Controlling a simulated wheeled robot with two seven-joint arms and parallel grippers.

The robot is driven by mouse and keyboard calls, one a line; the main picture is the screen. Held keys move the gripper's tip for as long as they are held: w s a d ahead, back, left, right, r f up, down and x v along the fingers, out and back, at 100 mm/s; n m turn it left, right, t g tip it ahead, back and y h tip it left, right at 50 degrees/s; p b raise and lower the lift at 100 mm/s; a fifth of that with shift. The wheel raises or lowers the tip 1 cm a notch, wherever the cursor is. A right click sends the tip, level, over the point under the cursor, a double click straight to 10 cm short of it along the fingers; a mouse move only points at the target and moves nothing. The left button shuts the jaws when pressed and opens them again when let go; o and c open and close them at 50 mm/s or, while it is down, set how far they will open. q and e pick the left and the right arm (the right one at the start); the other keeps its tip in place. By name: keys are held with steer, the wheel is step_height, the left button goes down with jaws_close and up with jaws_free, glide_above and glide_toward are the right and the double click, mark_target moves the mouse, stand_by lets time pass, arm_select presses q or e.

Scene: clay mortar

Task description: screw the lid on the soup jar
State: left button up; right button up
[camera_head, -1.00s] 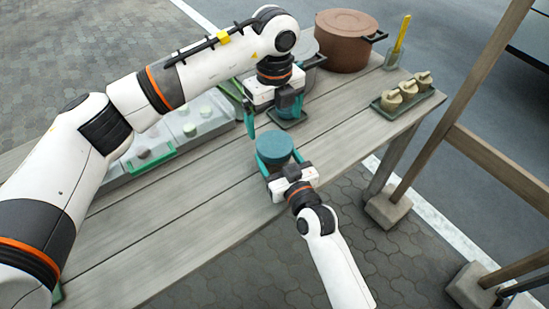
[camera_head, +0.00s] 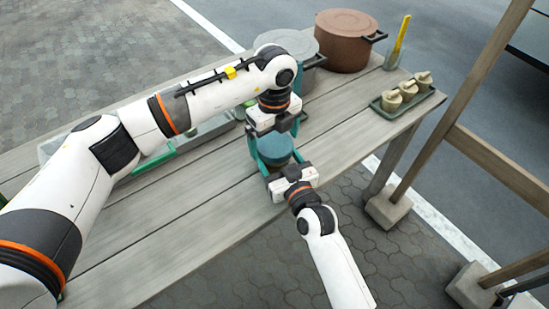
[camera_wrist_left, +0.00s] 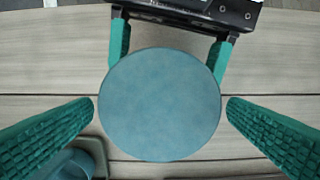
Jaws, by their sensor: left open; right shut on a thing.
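The soup jar (camera_head: 276,158) stands near the table's front edge, partly hidden by both grippers. Its top is covered by the round teal lid (camera_wrist_left: 160,105), which fills the middle of the left wrist view; how tightly it sits I cannot tell. My left gripper (camera_head: 272,140) points down over the jar from above. It is open, with its fingers (camera_wrist_left: 160,118) on either side of the lid and small gaps showing. My right gripper (camera_head: 278,170) is shut on the jar from the front, its teal fingers reaching along the sides below the lid.
A brown pot (camera_head: 342,42) and a grey pot (camera_head: 300,62) stand at the back. A tray (camera_head: 408,102) with several small tan pieces and a yellow-handled tool (camera_head: 398,42) are at the right. A dark tray edge (camera_wrist_left: 98,145) shows beside my left gripper.

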arm_select(q)
steer(key=shift+f, duration=0.65)
steer(key=c, duration=1)
steer(key=shift+m, duration=1.7)
steer(key=o, duration=1.1)
steer(key=shift+c, duration=0.2)
